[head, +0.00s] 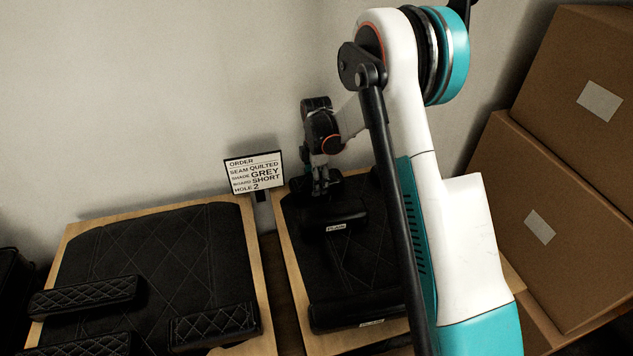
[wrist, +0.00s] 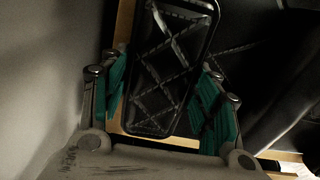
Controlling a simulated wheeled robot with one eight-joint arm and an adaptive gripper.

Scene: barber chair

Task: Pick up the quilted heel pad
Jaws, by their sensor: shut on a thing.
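My gripper (head: 321,184) is over the far end of the right-hand board, beside the order card. In the wrist view its teal-padded fingers (wrist: 166,82) stand on either side of a black quilted heel pad (wrist: 160,112) with pale diamond stitching, and they are shut on it. In the head view the held pad is dark and hard to tell from the dark things around it; whether it is clear of the surface below cannot be told.
An order card (head: 253,171) reads quilted, grey, short, hole 2. Quilted pads (head: 87,296) (head: 215,325) lie on the left board (head: 262,300). A block labelled PLAIN (head: 335,227) is just in front of my gripper. Cardboard boxes (head: 560,110) stand at right; a wall is behind.

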